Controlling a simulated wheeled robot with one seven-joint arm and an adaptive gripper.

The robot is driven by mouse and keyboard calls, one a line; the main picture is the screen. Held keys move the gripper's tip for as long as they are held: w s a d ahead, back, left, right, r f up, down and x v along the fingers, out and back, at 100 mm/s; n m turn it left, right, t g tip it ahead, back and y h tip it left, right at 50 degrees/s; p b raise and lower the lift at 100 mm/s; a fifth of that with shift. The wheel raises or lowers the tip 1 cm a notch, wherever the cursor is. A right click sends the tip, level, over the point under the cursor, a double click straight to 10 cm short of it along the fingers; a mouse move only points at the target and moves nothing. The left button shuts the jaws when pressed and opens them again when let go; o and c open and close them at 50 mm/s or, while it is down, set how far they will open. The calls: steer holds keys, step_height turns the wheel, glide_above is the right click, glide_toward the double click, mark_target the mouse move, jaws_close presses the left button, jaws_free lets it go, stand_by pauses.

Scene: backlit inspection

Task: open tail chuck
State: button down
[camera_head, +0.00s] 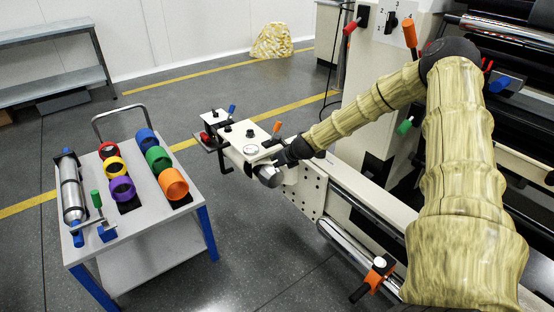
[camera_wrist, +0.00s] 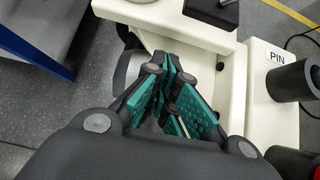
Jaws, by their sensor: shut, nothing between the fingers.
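My gripper (camera_head: 281,160) is at the near side of a white machine head, beside a grey rounded cylinder (camera_head: 268,176). In the wrist view my gripper (camera_wrist: 173,88) has its teal finger pads drawn together, with nothing between them. A dark rounded edge lies just beyond the left finger, partly hidden by it; I cannot tell whether they touch. The white head (camera_head: 245,135) carries a round gauge and an orange-tipped lever (camera_head: 277,128). No label names the tail chuck in view, so I cannot tell which part it is or whether it is open.
A cart (camera_head: 142,213) with coloured rings and a roller stands at left, with floor between it and the machine. A bar (camera_head: 345,246) with an orange clamp (camera_head: 380,270) runs along the machine's front. A block marked PIN (camera_wrist: 274,95) is at right in the wrist view.

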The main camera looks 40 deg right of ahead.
steer(key=s+p+v, duration=0.1)
steer(key=p+v, duration=0.3)
steer(key=v, duration=0.7)
steer(key=shift+a+f, duration=0.2)
steer(key=shift+f, duration=0.15)
steer(key=s+a+f+n+g, duration=0.2)
steer(key=s+a+f+n, duration=0.6)
steer(key=a+n, duration=0.15)
steer(key=s+a+f+n+g, duration=0.3)
steer(key=s+a+f+n, duration=0.5)
steer(key=a, duration=0.3)
steer(key=s+a+f+n+g, duration=0.1)
steer(key=s+a+f+n, duration=0.1)
steer(key=s+a+n, duration=0.5)
steer(key=s+a+f+n+g, duration=0.15)
steer(key=s+n, duration=0.35)
steer(key=s, duration=0.6)
steer(key=s+a+f+n+g, duration=0.25)
steer(key=s+n, duration=0.35)
steer(key=s, duration=0.3)
step_height(320, 180, up, 25)
steer(key=t+p, duration=0.1)
steer(key=p, duration=2.4)
steer(key=shift+a+f, duration=0.2)
steer(key=shift+a, duration=0.3)
